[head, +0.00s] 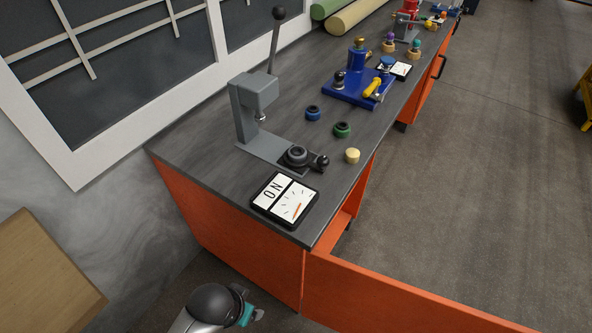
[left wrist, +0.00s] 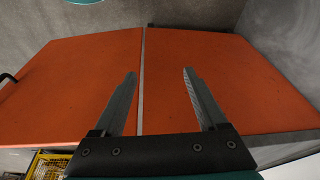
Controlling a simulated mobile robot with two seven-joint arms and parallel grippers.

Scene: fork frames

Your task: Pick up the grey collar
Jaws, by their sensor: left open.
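A dark grey collar (head: 296,155) sits on the low black fixture at the foot of the grey lever press, near the front end of the workbench (head: 215,145). In the head view my left gripper (head: 258,314) is at the bottom edge, below the bench top and apart from the collar; its fingers are barely visible there. In the left wrist view my left gripper (left wrist: 160,74) is open and empty, with orange cabinet panels (left wrist: 85,85) in front of it. The collar does not show in that view. My right gripper is in neither view.
The grey press (head: 252,105) rises behind the collar with a tall lever. A blue collar (head: 313,112), a green collar (head: 342,129), a cream cylinder (head: 352,156) and an ON gauge panel (head: 285,198) lie around it. A blue fixture (head: 352,90) stands farther back. Open floor lies right.

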